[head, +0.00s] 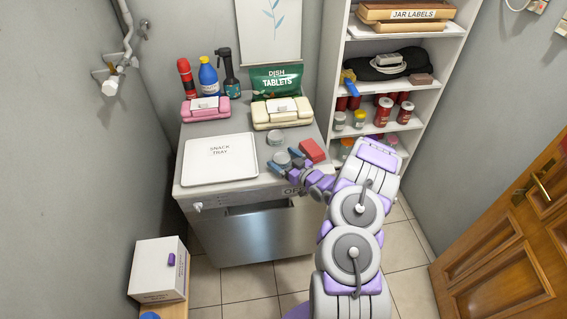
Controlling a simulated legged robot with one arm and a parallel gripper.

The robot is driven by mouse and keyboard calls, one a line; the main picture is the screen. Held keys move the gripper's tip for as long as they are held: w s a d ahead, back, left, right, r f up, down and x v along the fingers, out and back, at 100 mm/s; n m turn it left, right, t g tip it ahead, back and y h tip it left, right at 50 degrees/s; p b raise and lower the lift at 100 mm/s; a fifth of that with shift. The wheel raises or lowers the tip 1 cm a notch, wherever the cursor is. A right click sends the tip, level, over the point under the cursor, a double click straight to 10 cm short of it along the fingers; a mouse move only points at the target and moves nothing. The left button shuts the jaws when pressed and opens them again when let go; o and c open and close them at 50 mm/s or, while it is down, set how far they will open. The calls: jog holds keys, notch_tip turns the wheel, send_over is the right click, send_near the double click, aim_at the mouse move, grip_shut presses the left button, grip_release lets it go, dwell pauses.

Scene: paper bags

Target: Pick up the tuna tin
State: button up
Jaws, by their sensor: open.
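Two small round grey tins are on the dishwasher's top; I cannot read which is tuna. One tin (282,158) is nearer, and the other tin (276,138) stands a little behind it. My gripper (289,161) reaches in from the right with its blue-tipped fingers open. The fingertips are at the nearer tin, one on its far right and one on its near side. I cannot tell whether they touch it. The tin shows no sign of being lifted.
A red block (313,150) lies right beside my gripper. The snack tray (221,160) is empty, to the left. Pink (206,108) and cream (281,113) wipe-like packs, bottles and a green tablets bag (276,80) stand behind. A shelf (424,92) stands at right.

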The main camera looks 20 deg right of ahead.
aim_at(276, 156)
jog(key=shift+w+a, duration=1.15)
jog(key=shift+a, duration=0.05)
jog(key=shift+d, duration=0.95)
jog(key=shift+c, duration=1.4)
jog(key=shift+a, duration=0.65)
jog(key=c, duration=0.5)
jog(key=shift+c, duration=0.6)
jog(key=shift+d, duration=0.1)
jog(key=shift+c, duration=1)
jog(key=shift+d, duration=0.4)
jog(key=shift+a+r, duration=0.2)
jog(key=shift+r, duration=0.2)
jog(key=f+p+v, duration=0.1)
jog(key=p+v, duration=0.2)
jog(key=v, duration=1.5)
